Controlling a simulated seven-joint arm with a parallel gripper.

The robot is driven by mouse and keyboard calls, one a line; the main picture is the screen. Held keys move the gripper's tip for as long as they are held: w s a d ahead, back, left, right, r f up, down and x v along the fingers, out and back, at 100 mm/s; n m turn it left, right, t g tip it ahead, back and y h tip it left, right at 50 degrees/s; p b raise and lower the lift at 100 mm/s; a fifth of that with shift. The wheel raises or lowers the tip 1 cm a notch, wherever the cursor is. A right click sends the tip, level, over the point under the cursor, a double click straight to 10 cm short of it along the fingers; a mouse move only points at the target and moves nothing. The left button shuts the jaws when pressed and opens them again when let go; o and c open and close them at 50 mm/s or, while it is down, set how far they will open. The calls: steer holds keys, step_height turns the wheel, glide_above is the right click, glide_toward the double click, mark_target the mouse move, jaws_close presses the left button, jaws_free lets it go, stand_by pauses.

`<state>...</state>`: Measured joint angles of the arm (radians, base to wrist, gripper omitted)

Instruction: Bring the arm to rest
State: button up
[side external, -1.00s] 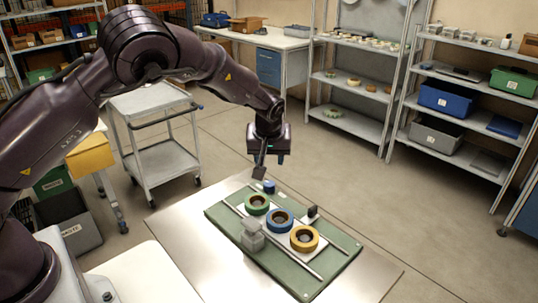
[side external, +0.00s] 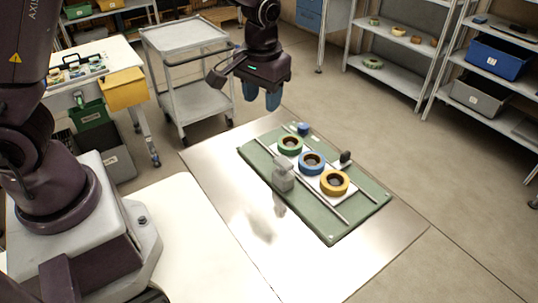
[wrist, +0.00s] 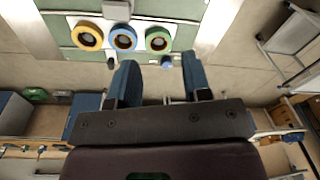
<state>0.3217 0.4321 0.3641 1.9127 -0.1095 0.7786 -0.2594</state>
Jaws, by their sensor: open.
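My gripper (side external: 262,97) is open and empty, raised in the air above the far left edge of the metal table (side external: 222,192) in the side view. Its two blue fingers (wrist: 160,85) stand apart in the wrist view with nothing between them. A green tape reel (side external: 290,145), a blue tape reel (side external: 311,162) and a yellow tape reel (side external: 333,182) lie in a row on a white strip on the green board (side external: 368,197). The reels also show at the top of the wrist view, clear of the fingers.
A grey block-like piece (side external: 283,176), a small blue piece (side external: 303,129) and a dark piece (side external: 345,157) stand on the board. A grey cart (side external: 190,65) is behind my arm. Shelves with bins (side external: 492,58) stand at the back right. The metal surface left of the board is bare.

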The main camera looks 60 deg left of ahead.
steer(key=s+r+m+t, duration=0.4)
steer(key=s+r, duration=1.1)
steer(key=s, duration=0.4)
steer(key=shift+s+d+t+h, duration=0.25)
steer(key=shift+t+h, duration=0.15)
steer(key=shift+t, duration=0.1)
steer(key=shift+w, duration=0.1)
